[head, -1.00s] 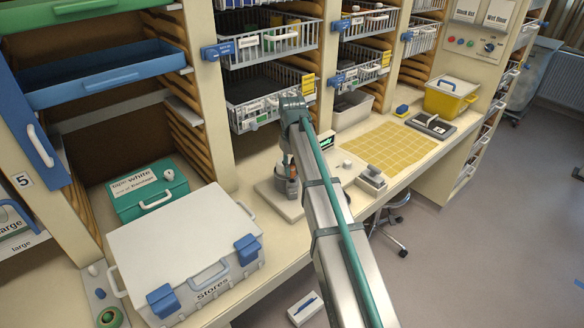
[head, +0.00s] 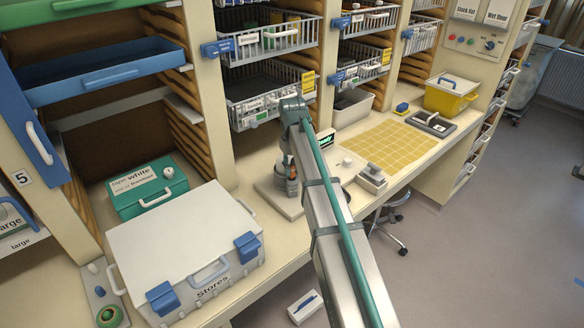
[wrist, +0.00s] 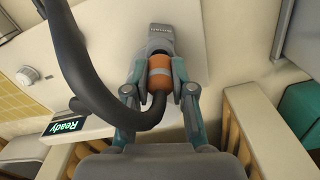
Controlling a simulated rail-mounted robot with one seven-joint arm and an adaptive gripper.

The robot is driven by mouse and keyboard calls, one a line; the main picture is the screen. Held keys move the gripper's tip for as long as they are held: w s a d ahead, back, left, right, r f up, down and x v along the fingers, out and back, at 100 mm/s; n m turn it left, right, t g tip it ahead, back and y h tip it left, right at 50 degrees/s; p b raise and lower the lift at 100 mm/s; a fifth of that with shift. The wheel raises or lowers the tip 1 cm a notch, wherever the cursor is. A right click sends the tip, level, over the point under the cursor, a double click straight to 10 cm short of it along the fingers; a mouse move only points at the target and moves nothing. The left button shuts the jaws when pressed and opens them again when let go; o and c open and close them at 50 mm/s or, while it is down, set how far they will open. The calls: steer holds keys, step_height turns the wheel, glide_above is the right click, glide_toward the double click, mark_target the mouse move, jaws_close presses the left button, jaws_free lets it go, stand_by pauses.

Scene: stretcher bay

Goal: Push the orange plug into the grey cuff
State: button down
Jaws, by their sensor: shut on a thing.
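In the wrist view the orange plug (wrist: 159,64) sits between the two fingers of my gripper (wrist: 160,80), which are shut on it. A grey band runs round the plug, and a thick dark hose (wrist: 85,65) curves from it. The plug's far end meets the mouth of the grey cuff (wrist: 160,38), in line with it. How deep it sits inside is hidden. In the head view my gripper (head: 291,186) is over the pale panel (head: 268,196), mostly behind my arm, and the plug and cuff cannot be made out clearly.
A small display (wrist: 65,126) reads "Ready" in green, beside a round white knob (wrist: 27,76). The Stores box (head: 185,245) and green box (head: 150,190) stand left on the counter. A yellow grid mat (head: 385,147) lies right. Wire baskets (head: 270,95) hang behind.

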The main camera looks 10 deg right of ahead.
steer(key=shift+f, duration=0.8)
steer(key=c, duration=0.9)
jaws_free()
